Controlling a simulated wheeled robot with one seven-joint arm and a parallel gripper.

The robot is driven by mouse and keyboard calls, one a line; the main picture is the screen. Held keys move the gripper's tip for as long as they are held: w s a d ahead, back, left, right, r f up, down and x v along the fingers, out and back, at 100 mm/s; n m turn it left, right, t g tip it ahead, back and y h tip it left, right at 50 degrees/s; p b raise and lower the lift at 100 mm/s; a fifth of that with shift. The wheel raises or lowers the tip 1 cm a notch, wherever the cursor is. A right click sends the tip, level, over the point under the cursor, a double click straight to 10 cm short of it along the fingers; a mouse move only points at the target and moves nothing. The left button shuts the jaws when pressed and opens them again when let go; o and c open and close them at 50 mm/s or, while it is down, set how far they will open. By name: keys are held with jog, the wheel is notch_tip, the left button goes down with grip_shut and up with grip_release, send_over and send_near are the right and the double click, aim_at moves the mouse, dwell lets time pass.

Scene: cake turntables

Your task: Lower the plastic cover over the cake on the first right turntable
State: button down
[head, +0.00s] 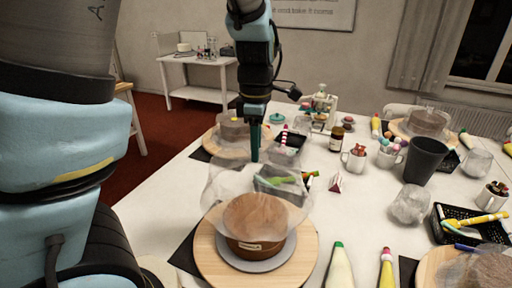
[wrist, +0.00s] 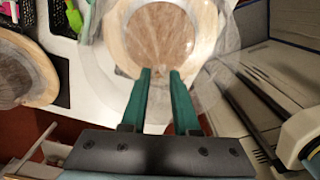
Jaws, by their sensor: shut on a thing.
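A brown cake (head: 255,220) with a small label sits on a grey plate on the near wooden turntable (head: 300,258). A clear plastic cover (head: 228,180) is raised and looks tilted, just behind and over the cake's upper part. My gripper (head: 255,157) points down with its teal fingers shut on the cover's upper part. In the wrist view the two fingers (wrist: 160,73) reach over the hazy clear cover, and the brown cake top (wrist: 162,38) shows beyond them. The exact grip spot and the cover's lower rim are hard to make out.
Covered cakes stand on turntables behind (head: 232,128), at the back right (head: 428,121) and at the lower right (head: 485,268). Piping bags (head: 340,268) lie right of the near turntable. A dark cup (head: 424,160) and black baskets stand on the white table.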

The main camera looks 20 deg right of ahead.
jog(key=shift+f+b, duration=0.55)
jog(key=shift+f, duration=0.7)
jog(key=shift+f+b, duration=5.05)
jog(key=shift+f, duration=2.05)
jog(key=c, duration=0.6)
grip_release()
